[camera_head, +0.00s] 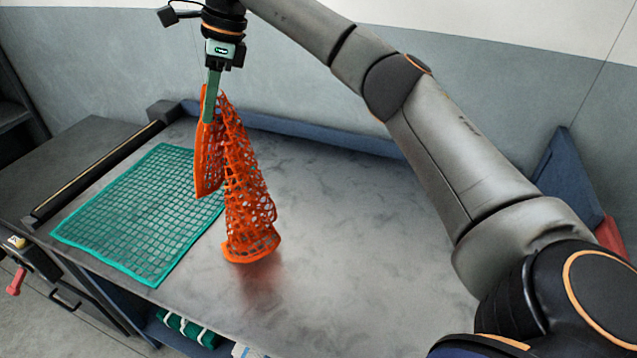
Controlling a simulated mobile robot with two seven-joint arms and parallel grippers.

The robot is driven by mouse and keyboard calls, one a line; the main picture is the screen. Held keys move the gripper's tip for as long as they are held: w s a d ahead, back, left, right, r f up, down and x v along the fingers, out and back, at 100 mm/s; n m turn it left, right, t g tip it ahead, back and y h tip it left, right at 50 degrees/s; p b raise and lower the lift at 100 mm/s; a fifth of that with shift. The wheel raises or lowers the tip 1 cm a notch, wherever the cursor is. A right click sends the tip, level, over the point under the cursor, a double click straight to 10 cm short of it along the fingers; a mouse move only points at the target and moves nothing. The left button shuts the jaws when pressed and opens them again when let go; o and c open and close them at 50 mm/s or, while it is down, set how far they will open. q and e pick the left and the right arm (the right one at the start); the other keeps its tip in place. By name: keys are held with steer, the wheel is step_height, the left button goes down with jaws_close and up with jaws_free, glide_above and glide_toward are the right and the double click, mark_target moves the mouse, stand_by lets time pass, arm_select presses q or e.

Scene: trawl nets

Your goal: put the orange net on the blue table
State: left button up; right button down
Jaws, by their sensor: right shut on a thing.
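The orange net (248,190) hangs from my right gripper (209,108) in two folded flaps, one longer than the other. The gripper is shut on its top end and points down. The net is over the table (350,240), which has a grey metal top with a blue back rim and blue frame. A reddish reflection shows on the top below the net's lower end; I cannot tell whether that end touches. My left gripper is not in view.
A flat teal net (145,215) covers the table's left part, beside the orange net. The middle and right of the top are bare. A dark cabinet (75,150) adjoins on the left. A blue panel (570,180) stands by the wall. Rolled green material (187,329) lies below the top.

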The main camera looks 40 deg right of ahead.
steer(key=s+d+f, duration=0.8)
steer(key=d+f, duration=0.2)
steer(key=s+d+f, duration=0.8)
steer(key=d+f, duration=0.2)
steer(key=f, duration=0.1)
steer(key=s+d+f, duration=0.9)
steer(key=d+f, duration=0.1)
steer(key=f, duration=0.1)
steer(key=shift+d+f, duration=0.2)
steer(key=shift+d, duration=0.05)
steer(key=c, duration=0.6)
jaws_free()
steer(key=shift+r, duration=0.1)
